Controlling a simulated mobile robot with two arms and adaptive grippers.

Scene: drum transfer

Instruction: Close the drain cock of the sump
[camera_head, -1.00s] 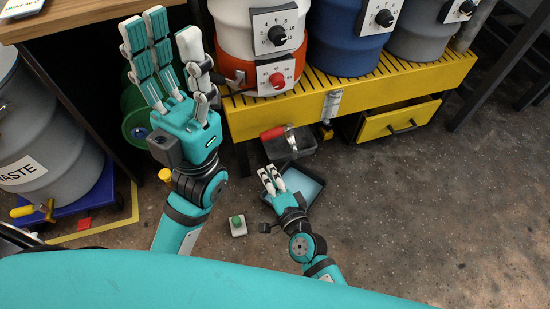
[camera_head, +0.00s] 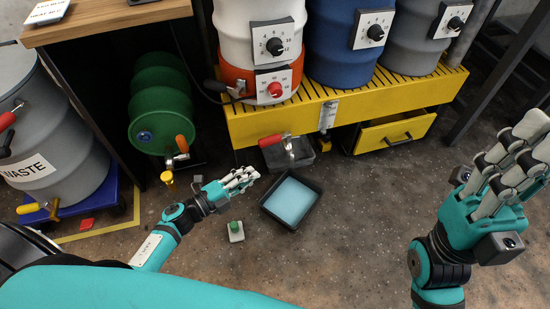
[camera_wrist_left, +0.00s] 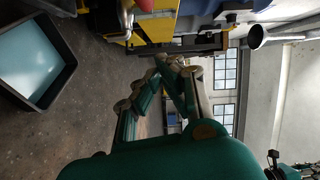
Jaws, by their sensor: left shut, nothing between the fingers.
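The yellow sump (camera_head: 380,101) with a slatted top stands at the back and carries several drums. A cock with a red handle (camera_head: 275,139) sits low at its front, above a small dark grey box (camera_head: 290,158); the handle points left. The red handle also shows at the top edge of the left wrist view (camera_wrist_left: 146,4). My left gripper (camera_head: 243,178) is shut and empty, low over the floor, in front and left of the cock and apart from it. My right gripper (camera_head: 522,150) is raised at the right, fingers spread, empty and far from the cock.
A black tray with pale blue liquid (camera_head: 291,201) lies on the floor right of my left gripper. A green-button box (camera_head: 235,231) lies in front. A green drum (camera_head: 160,100) with an orange-handled tap and a grey waste drum (camera_head: 45,150) stand left. A yellow drawer (camera_head: 395,132) juts out.

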